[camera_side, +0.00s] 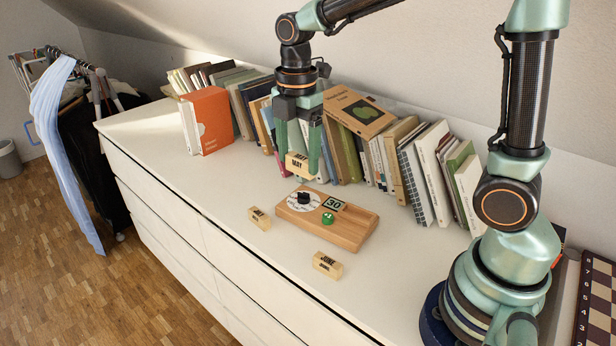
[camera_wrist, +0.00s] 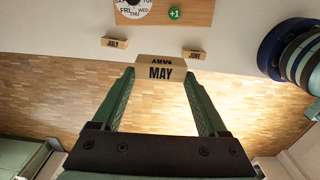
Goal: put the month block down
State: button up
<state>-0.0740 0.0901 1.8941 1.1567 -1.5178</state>
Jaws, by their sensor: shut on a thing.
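The month block (camera_side: 297,164), a pale wooden block reading MAY, is held between the fingers of my gripper (camera_side: 301,158), above the dresser top and behind the wooden calendar base (camera_side: 350,229). In the wrist view the MAY block (camera_wrist: 161,70) sits between the two green fingertips (camera_wrist: 160,80). The base carries a weekday dial, a 30 tile and a green +1 button; part of it shows in the wrist view (camera_wrist: 190,14). A JUNE block (camera_side: 327,265) and another small block (camera_side: 259,218), which reads JULY in the wrist view (camera_wrist: 114,42), lie on the dresser in front of the base.
A row of books (camera_side: 240,105) stands along the wall close behind my gripper, with an orange book (camera_side: 211,119) at its left. The white dresser top (camera_side: 160,150) is clear at the left. Its front edge drops to the wooden floor. A checkered board (camera_side: 597,300) lies at the right.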

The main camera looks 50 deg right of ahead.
jog(key=a+f, duration=0.1)
jog(key=f, duration=0.5)
jog(key=a+f, duration=0.1)
jog(key=f, duration=0.5)
jog(key=a+f, duration=0.1)
jog(key=f, duration=0.5)
jog(key=shift+w+a+f, duration=0.25)
jog(key=shift+w+f, duration=0.1)
jog(key=shift+f, duration=0.1)
jog(key=o, duration=1.2)
jog(key=shift+o, duration=0.2)
